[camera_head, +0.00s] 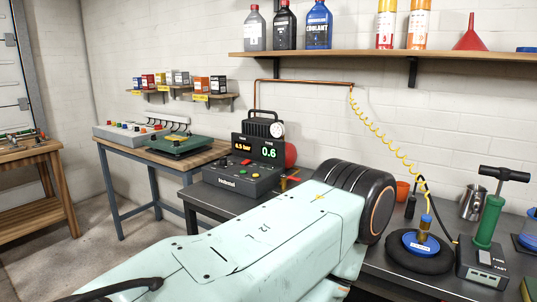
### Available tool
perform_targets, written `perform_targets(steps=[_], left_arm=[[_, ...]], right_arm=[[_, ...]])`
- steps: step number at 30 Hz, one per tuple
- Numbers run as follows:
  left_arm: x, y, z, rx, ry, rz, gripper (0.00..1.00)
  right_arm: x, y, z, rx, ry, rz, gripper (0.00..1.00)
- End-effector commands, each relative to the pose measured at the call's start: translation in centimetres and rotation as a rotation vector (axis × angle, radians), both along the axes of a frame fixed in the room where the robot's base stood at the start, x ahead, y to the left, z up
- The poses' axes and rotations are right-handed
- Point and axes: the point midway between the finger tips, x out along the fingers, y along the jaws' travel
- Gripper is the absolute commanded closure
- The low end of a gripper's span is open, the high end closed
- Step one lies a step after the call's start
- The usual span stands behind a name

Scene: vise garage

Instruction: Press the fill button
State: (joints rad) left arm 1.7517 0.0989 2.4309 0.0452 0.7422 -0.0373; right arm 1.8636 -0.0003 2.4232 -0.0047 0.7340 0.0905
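A dark control box (240,180) stands on the grey workbench behind my pale green arm link. Its upright panel (258,149) shows "4.5 bar" in orange and "0.6" in green. On its sloped top are a green button (256,175) and a red control (246,162). The labels are too small to read, so I cannot tell which control is the fill button. My large arm link, ending in a black joint, crosses the foreground and hides part of the bench in front of and right of the box. Neither gripper is visible.
A yellow coiled hose (385,138) hangs down to a small black tyre (420,252) with a blue hub. A green hand pump (488,220), a metal jug (473,202) and an orange cup (402,190) stand nearby. A shelf (390,61) with bottles is above.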

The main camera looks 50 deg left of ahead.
Motion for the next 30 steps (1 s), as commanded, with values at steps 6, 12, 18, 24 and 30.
perform_targets(steps=[6,12,18,24,30], left_arm=[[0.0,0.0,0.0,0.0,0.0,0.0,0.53],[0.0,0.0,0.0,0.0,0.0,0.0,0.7],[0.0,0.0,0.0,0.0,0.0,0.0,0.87],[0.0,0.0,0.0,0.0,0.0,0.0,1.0],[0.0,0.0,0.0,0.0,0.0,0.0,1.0]], right_arm=[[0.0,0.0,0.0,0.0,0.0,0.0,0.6],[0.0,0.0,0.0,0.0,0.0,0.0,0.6],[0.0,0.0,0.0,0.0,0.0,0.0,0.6],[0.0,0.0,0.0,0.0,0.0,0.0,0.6],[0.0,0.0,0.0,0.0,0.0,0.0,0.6]])
